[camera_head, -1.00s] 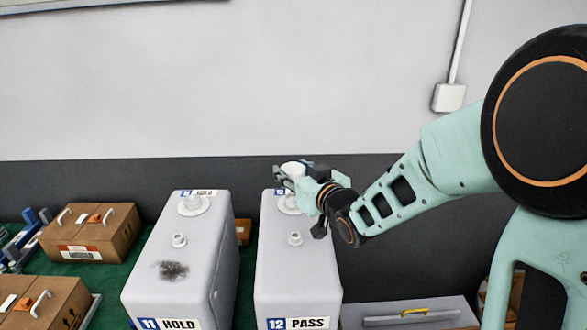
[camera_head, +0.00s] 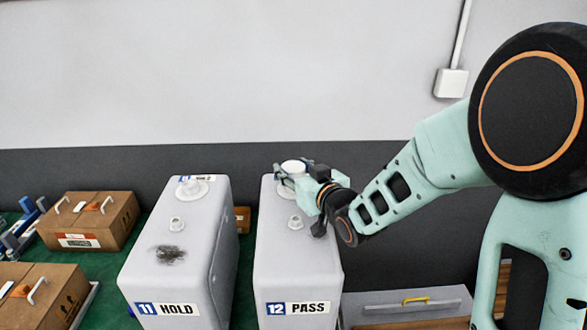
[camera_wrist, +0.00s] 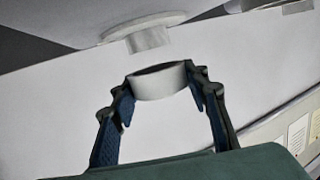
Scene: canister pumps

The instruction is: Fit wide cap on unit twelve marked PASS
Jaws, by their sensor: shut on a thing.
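Unit twelve (camera_head: 298,255), a pale grey canister labelled 12 PASS, stands at the middle of the head view. It has a small capped port (camera_head: 296,222) and a white flanged neck (camera_head: 285,191) farther back. My gripper (camera_head: 291,175) is shut on the wide white cap (camera_head: 293,165), held above that rear neck. In the wrist view the cap (camera_wrist: 160,84) sits between both fingers. A white neck on a round flange (camera_wrist: 145,36) appears close to it with a gap between them. The gripper partly hides the rear neck in the head view.
Unit eleven (camera_head: 172,265), marked HOLD with a dark smudge on top, stands close at left. Brown cases (camera_head: 88,220) lie on the green surface farther left. A wall stands behind.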

